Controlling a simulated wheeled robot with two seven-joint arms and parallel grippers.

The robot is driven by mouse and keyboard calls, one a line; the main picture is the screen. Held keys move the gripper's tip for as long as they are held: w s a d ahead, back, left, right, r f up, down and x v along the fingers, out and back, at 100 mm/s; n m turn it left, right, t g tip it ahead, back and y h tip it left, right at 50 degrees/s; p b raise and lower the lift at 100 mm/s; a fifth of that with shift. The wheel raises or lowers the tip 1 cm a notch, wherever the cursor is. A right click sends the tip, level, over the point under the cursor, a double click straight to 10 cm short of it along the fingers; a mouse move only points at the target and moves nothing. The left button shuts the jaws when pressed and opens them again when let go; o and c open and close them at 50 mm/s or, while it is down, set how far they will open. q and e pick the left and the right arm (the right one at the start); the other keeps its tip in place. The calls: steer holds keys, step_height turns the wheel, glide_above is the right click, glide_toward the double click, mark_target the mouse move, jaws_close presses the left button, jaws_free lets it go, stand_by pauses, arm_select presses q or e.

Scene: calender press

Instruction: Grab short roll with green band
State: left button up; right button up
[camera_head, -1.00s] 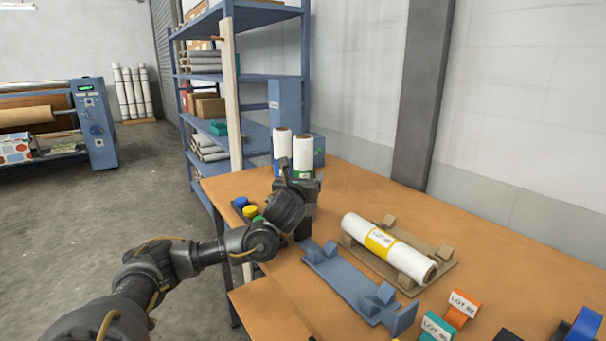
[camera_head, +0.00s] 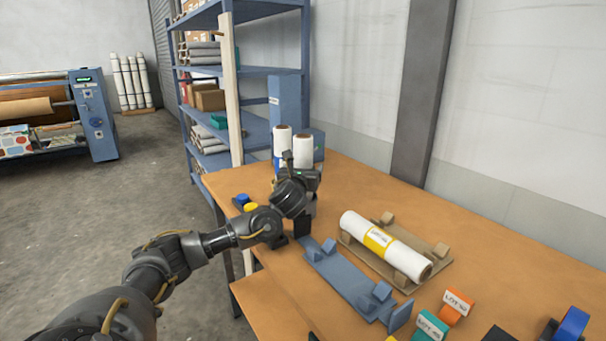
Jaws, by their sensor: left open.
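Two short white rolls stand upright side by side at the far left end of the table. The right one (camera_head: 303,148) has its lower part, where a green band showed earlier, mostly hidden behind my gripper. The left one (camera_head: 282,138) has a blue band low down. My left gripper (camera_head: 301,174) is open, right in front of the right roll in this view. I cannot tell whether its fingers touch the roll or reach around it. My right gripper is not in view.
A longer white roll with a yellow band (camera_head: 378,241) lies on a brown cradle (camera_head: 438,254). An empty blue cradle (camera_head: 345,277) is in front. Orange (camera_head: 456,303) and teal (camera_head: 432,326) lot tags lie at the near right. A blue shelf rack (camera_head: 270,71) stands behind the table.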

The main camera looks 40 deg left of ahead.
arm_select(q)
steer(key=shift+w+a, duration=0.15)
steer(key=shift+w, duration=0.1)
steer(key=c, duration=1.2)
steer(key=shift+r, duration=0.1)
